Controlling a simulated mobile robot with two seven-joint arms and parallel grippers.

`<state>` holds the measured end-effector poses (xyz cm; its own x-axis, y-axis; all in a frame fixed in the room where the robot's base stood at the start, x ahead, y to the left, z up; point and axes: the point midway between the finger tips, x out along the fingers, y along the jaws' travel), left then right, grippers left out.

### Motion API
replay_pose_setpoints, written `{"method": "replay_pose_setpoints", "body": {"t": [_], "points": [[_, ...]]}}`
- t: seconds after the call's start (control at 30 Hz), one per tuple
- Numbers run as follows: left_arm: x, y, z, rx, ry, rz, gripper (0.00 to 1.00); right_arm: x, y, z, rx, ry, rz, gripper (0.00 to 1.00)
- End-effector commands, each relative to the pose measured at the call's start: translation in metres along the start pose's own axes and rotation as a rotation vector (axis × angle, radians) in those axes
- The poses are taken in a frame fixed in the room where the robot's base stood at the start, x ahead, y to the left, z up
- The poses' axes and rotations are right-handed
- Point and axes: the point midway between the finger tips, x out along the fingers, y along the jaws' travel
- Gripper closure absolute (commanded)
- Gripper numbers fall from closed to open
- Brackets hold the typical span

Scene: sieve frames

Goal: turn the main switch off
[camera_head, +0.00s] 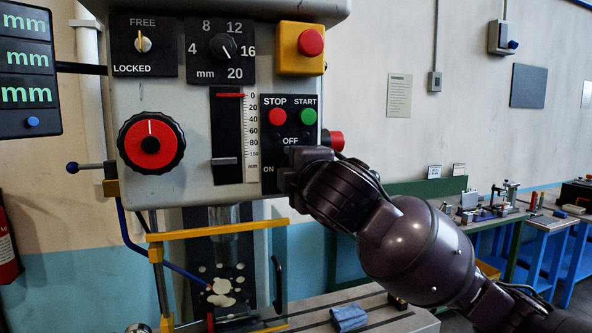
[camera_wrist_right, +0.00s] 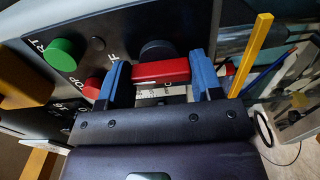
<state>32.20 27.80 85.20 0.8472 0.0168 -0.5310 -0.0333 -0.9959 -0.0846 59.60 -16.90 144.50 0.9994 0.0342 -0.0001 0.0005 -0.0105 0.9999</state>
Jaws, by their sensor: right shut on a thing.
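The main switch is on the black STOP/START panel (camera_head: 291,101) of the machine. Its red handle (camera_wrist_right: 160,71) sits on a dark round base (camera_wrist_right: 157,49) and lies between the two blue fingertips of my right gripper (camera_wrist_right: 162,76) in the wrist view. The right gripper (camera_head: 289,170) is shut on it. In the head view the gripper covers the switch; the OFF and ON labels show above and below its tip. Which label the handle points to cannot be told. My left gripper is not in view.
Close by are the red STOP button (camera_head: 277,117), green START button (camera_head: 308,117) and yellow emergency-stop box (camera_head: 301,48). A large red dial (camera_head: 151,144) is further left. A yellow-framed guard (camera_head: 218,231) is below. Workbenches (camera_head: 548,222) stand at the right wall.

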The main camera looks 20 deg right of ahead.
Motion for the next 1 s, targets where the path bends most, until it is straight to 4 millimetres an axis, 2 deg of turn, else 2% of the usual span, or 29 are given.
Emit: {"method": "replay_pose_setpoints", "body": {"t": [0.37,0.4,0.57,0.87,1.0], "points": [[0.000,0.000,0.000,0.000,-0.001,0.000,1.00,0.000,0.000,0.001,0.007,-0.001,-0.001,0.64],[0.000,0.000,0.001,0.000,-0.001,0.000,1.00,0.000,0.000,0.000,0.007,-0.001,-0.001,0.37],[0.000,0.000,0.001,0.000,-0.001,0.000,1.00,0.000,0.000,0.000,0.006,-0.001,-0.001,0.15],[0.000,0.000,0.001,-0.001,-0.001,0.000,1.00,-0.002,0.000,0.000,0.005,0.000,0.000,0.15],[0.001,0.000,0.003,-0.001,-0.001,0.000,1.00,-0.013,0.000,0.000,0.004,0.001,0.002,0.15]]}}
